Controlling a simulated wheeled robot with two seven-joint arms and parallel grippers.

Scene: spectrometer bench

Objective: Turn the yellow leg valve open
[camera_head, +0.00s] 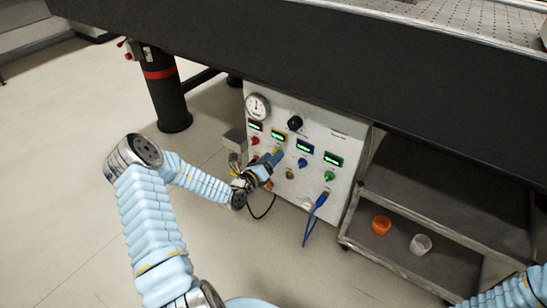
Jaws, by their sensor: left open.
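A white control panel (318,133) under the bench carries several small green-lit displays and a row of coloured knobs. My left gripper (274,158) reaches in from the left and is open, with its fingers close against the panel front below the yellow-framed display (278,135). A small yellow patch, apparently the yellow valve knob (276,150), shows at the fingertips. The fingers hide most of it, so I cannot tell whether they touch it or how it is turned. My right gripper is out of view; only part of that arm shows at the lower right.
A red knob (255,141) sits left of the gripper; a blue knob (302,162) and green knob (329,176) sit right. A blue cable (315,212) hangs below. A grey cart (430,225) holds orange and white cups. The dark bench edge overhangs the panel.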

